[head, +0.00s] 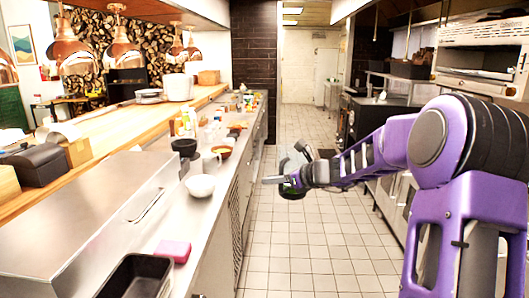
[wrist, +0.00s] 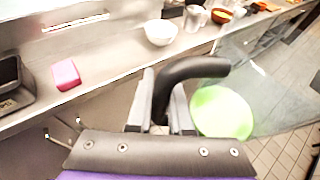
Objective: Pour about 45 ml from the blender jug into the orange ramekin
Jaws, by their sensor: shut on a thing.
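My gripper (head: 275,180) is shut on the black handle of the blender jug (head: 296,160) and holds it in the air over the aisle, right of the counter. In the wrist view the jaws (wrist: 162,100) close around the curved black handle (wrist: 195,68). The clear jug (wrist: 270,75) extends right of the handle, with green liquid (wrist: 222,112) inside. An orange bowl, seemingly the orange ramekin (head: 222,151), stands on the counter farther back; it also shows in the wrist view (wrist: 221,15). Its inside is too small to make out.
A white bowl (head: 200,186) stands on the counter (head: 205,215) nearer than the ramekin, with a clear mug (head: 210,162) between them. A pink sponge (head: 173,251) and a black tray (head: 136,278) lie at the front. Several small items crowd the counter behind. The tiled aisle is clear.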

